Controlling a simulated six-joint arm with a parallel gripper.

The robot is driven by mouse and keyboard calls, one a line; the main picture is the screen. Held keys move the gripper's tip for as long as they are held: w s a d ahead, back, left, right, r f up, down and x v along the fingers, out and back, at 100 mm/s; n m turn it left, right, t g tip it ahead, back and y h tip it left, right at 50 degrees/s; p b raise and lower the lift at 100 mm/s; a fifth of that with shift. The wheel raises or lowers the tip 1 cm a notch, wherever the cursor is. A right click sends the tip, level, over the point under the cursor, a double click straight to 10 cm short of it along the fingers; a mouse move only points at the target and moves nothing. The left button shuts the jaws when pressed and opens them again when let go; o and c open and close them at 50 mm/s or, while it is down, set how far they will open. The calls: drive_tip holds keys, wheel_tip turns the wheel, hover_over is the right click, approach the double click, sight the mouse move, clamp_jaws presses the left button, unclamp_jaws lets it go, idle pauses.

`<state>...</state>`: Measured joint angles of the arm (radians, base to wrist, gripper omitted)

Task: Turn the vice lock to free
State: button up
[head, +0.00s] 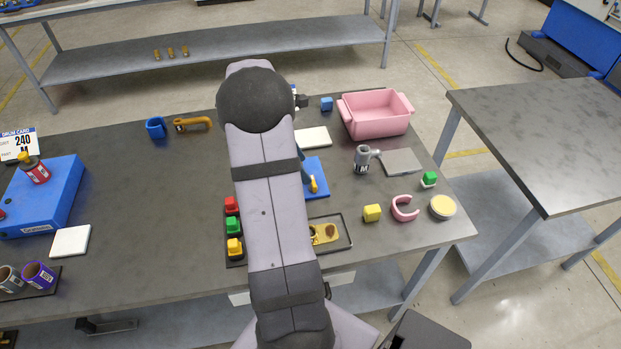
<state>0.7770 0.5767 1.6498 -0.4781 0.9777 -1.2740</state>
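A blue plate (318,165) lies near the middle of the bench, partly hidden behind my arm. It bears a blue upright part and a small yellow lever (313,184), which may be the vice and its lock. Which setting the lever points to is too small to tell. My arm stretches up the picture across the bench and covers the left side of this plate. The fingers of my gripper are hidden behind the arm. Small dark parts show beside the arm's far end, but I cannot tell what they belong to.
Right of the plate are a pink bin (376,131), a grey cylinder (362,160), a yellow cube (372,213) and a pink C-shape (401,215). A dark tray (345,232) lies in front. Coloured buttons (233,226) stand beside my arm. The bench's left middle is clear.

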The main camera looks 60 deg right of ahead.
sight(310, 187)
drive_tip(key=shift+p+x, duration=1.05)
drive_tip(key=shift+x, duration=2.65)
drive_tip(key=c, duration=1.1)
